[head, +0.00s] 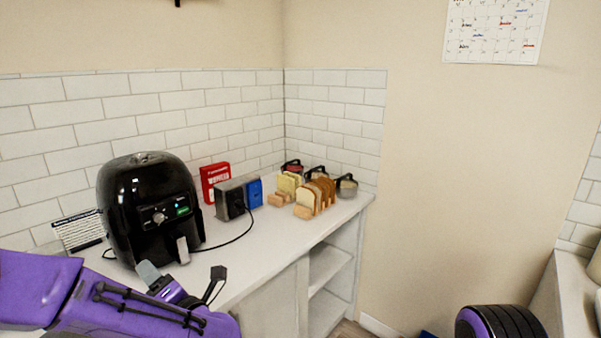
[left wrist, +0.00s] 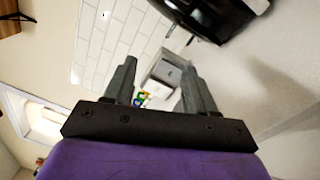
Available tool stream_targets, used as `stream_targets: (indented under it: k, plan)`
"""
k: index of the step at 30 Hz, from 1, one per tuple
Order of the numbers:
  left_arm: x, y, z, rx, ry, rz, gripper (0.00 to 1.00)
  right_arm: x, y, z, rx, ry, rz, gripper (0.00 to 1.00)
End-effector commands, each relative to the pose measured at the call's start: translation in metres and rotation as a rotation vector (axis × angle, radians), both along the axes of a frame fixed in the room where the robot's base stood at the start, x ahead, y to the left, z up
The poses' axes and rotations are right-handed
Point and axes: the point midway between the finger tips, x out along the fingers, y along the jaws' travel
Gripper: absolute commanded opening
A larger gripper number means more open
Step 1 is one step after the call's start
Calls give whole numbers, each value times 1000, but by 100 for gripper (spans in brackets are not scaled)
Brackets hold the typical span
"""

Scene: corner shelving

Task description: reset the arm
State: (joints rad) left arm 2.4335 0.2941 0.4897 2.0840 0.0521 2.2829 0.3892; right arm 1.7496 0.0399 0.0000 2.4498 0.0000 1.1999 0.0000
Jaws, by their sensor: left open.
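My left arm comes in from the left in the head view, and its gripper (head: 183,272) is over the counter's front edge, in front of the black air fryer (head: 150,205). In the left wrist view the two fingers of the left gripper (left wrist: 158,70) are spread wide with nothing held between them. A grey box-shaped object (left wrist: 170,70) shows beyond the fingers, apart from them. The air fryer also shows at the top of the left wrist view (left wrist: 220,12). My right gripper is not seen.
A white counter (head: 270,245) runs to the corner. It holds a grey appliance with a cord (head: 229,200), a red box (head: 214,182), a blue box (head: 255,190), bread slices in wooden racks (head: 316,196) and lidded jars (head: 346,187). Open shelves (head: 328,268) are below.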

Motion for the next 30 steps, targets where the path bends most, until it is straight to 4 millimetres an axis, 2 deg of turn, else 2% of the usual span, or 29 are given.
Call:
stream_targets:
  k: [8,11,14,19,23,26,27,29,30]
  plan:
    - [15,-17,-7,111,145,-133,56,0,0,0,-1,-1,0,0]
    - [20,-24,-16,179,229,-205,56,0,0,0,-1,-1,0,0]
    - [21,-32,-41,273,356,-298,56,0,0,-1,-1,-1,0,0]
    - [10,-42,-105,431,614,-467,56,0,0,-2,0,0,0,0]
    - [-16,-46,-170,544,842,-610,56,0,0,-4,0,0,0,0]
    - [-54,-44,-232,629,1061,-750,56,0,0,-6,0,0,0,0]
    - [-76,-41,-259,661,1159,-814,56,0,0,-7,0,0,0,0]
    - [-115,-36,-298,699,1313,-916,56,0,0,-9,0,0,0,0]
    - [-144,-30,-322,719,1413,-982,56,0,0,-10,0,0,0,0]
